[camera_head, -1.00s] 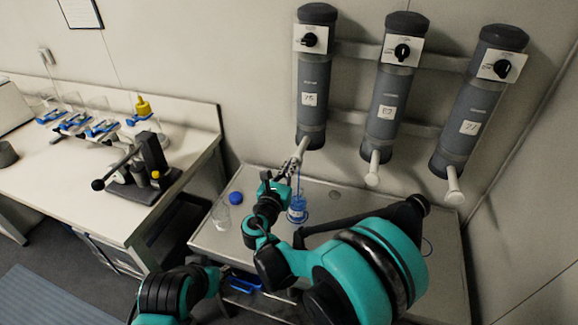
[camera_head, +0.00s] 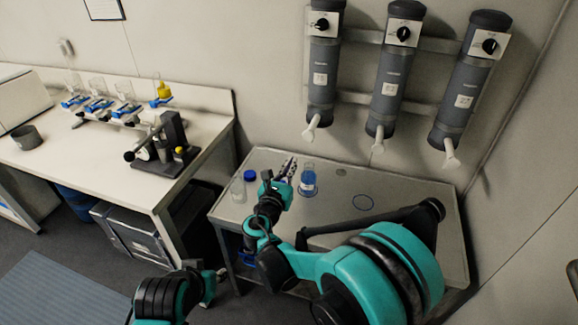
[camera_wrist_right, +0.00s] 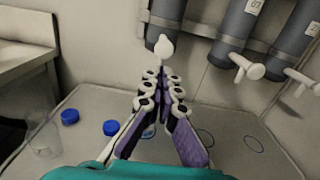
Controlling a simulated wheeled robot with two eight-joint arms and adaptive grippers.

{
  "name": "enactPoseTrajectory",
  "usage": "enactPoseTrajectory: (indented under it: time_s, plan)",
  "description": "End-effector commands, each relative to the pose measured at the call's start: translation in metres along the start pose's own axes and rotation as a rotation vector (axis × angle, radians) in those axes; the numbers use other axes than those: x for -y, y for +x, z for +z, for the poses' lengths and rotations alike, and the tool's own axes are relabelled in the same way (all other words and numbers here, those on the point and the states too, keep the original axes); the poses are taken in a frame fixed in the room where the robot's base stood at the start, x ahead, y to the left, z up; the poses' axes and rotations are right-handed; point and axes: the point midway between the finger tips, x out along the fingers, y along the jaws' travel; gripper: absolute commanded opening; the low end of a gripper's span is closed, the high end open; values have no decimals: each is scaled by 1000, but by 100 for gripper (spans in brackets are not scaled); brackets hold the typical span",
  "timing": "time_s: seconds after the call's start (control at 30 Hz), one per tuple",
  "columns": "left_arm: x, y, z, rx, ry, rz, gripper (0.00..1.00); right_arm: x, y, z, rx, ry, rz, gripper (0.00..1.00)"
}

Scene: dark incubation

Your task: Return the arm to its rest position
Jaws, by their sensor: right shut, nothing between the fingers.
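My right arm (camera_head: 375,270) reaches over the grey bench. Its gripper (camera_head: 288,168) is shut and empty, just left of a bottle with blue liquid (camera_head: 308,182); I cannot tell whether they touch. In the right wrist view the closed fingers (camera_wrist_right: 162,88) point at the white nozzle (camera_wrist_right: 164,47) of a grey column and hide most of what lies behind them.
A clear beaker (camera_head: 238,190) and a blue cap (camera_head: 250,175) stand left of my right gripper. Three grey columns (camera_head: 388,85) hang on the wall above the bench (camera_head: 400,192). An empty blue ring (camera_head: 363,202) marks the bench's right part. A white table (camera_head: 100,165) holds glassware at left.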

Motion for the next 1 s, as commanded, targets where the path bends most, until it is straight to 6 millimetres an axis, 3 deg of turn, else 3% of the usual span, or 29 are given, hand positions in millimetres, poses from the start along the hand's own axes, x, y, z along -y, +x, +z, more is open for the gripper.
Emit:
enactPoseTrajectory:
  time_s: [0.4,0.53,0.67,0.77,0.9,1.0]
  plan:
    - [0,0,0,0,0,0,32,1,0,0,-1,2,-1,0]
    - [0,0,0,0,0,0,32,19,2,3,-40,87,-25,0]
    - [0,0,0,0,0,0,32,71,0,5,-153,361,-113,0]
    - [0,0,0,0,0,0,32,122,-13,1,-258,669,-226,0]
    - [0,0,0,0,0,0,32,184,-48,-10,-371,1119,-422,0]
    - [0,0,0,0,0,0,32,217,-83,-22,-424,1441,-584,0]
